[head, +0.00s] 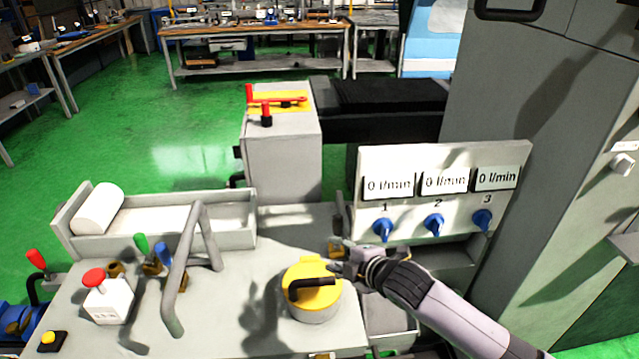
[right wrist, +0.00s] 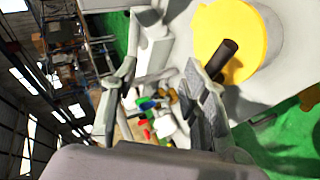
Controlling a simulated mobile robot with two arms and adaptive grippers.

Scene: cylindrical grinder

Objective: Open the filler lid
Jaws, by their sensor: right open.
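The filler lid (head: 302,271) is a round yellow cap on a short grey neck, on the grey machine top at the lower middle of the head view. A dark bar handle (head: 313,284) lies across it. The lid looks closed. My right gripper (head: 338,259) is open and empty, just behind and right of the lid, apart from the handle as far as I can tell. In the right wrist view, the lid (right wrist: 228,32) and the handle's dark end (right wrist: 222,58) show at the upper right, beside one finger rather than between the fingers. My left gripper is not in view.
A panel (head: 345,170) with three flow displays and blue knobs stands right of the lid. A bent grey bar (head: 180,275), coloured levers and a red button (head: 94,278) are to the left. A tall grey cabinet (head: 530,110) bounds the right side.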

